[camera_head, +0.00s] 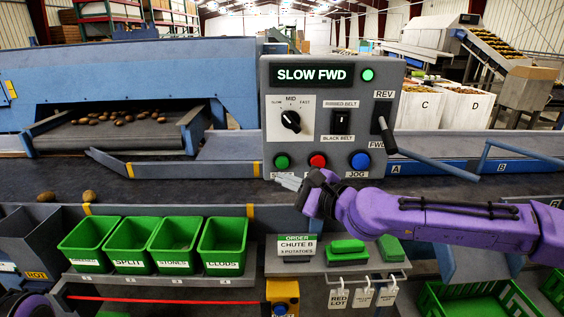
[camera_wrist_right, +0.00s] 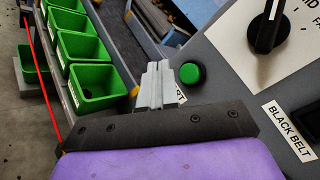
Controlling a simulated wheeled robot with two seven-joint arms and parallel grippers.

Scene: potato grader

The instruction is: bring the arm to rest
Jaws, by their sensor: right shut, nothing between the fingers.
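My right arm (camera_head: 440,222), purple, reaches in from the right across the front of the grey control panel (camera_head: 375,75). My right gripper (camera_head: 284,180) is shut and empty, its grey fingers pointing left just below the green button (camera_head: 281,161). In the right wrist view the closed fingers (camera_wrist_right: 157,84) are beside the green button (camera_wrist_right: 190,73) and partly cover its label; I cannot tell whether they touch. The panel display (camera_head: 308,74) reads SLOW FWD and a green lamp (camera_head: 368,75) glows.
A red button (camera_head: 318,161), blue JOG button (camera_head: 360,161) and lever (camera_head: 384,127) are close to my right arm. Green bins (camera_head: 223,252) line the front left. Potatoes (camera_head: 89,196) lie on the dark belt. The order card (camera_head: 297,247) stands below my gripper.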

